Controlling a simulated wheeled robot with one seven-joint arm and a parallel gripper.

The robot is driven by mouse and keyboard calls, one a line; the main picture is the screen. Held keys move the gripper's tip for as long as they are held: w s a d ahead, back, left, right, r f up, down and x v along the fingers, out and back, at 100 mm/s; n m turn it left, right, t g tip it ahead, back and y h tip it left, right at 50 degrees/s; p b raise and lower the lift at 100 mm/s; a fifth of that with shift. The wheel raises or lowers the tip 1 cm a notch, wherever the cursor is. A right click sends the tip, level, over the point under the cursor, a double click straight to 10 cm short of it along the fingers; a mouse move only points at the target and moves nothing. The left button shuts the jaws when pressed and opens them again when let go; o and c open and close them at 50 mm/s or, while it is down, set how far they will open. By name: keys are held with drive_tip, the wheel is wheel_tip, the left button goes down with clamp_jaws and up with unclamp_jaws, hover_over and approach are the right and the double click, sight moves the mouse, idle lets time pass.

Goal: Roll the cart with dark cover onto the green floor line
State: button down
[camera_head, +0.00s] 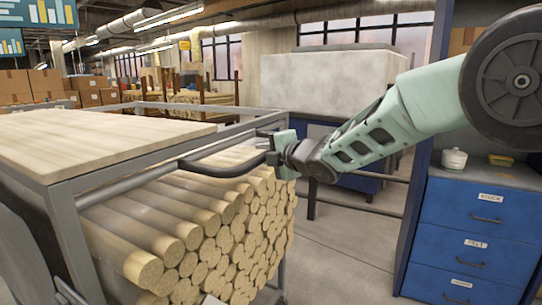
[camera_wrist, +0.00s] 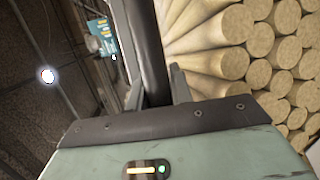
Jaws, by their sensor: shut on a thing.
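A grey metal-framed cart (camera_head: 62,200) fills the left of the head view, with a pale wooden top and many round wooden rods stacked below. Its dark handle bar (camera_head: 225,172) runs along the near right side. My gripper (camera_head: 277,150) is shut on this handle near its far end. In the wrist view the dark handle (camera_wrist: 147,45) passes between my two fingers (camera_wrist: 157,90), beside the rods. The green floor line is not visible in either view.
A large block with a pale cover (camera_head: 325,78) stands behind my arm, on a blue base. Blue drawers (camera_head: 475,235) with a white pot (camera_head: 454,159) on top stand at the right. Bare grey floor (camera_head: 345,250) lies between cart and drawers. Cardboard boxes (camera_head: 15,85) are stacked far left.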

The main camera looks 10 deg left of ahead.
drive_tip(key=shift+s+a+r, duration=0.1)
drive_tip(key=shift+a+r, duration=0.05)
drive_tip(key=shift+a, duration=0.05)
drive_tip(key=c, duration=1.3)
unclamp_jaws()
drive_tip(key=shift+a, duration=0.1)
drive_tip(key=shift+o, duration=0.2)
drive_tip(key=b+v, duration=0.2)
drive_tip(key=v, duration=1.5)
drive_tip(key=shift+d+b, duration=0.25)
drive_tip(key=shift+b, duration=0.05)
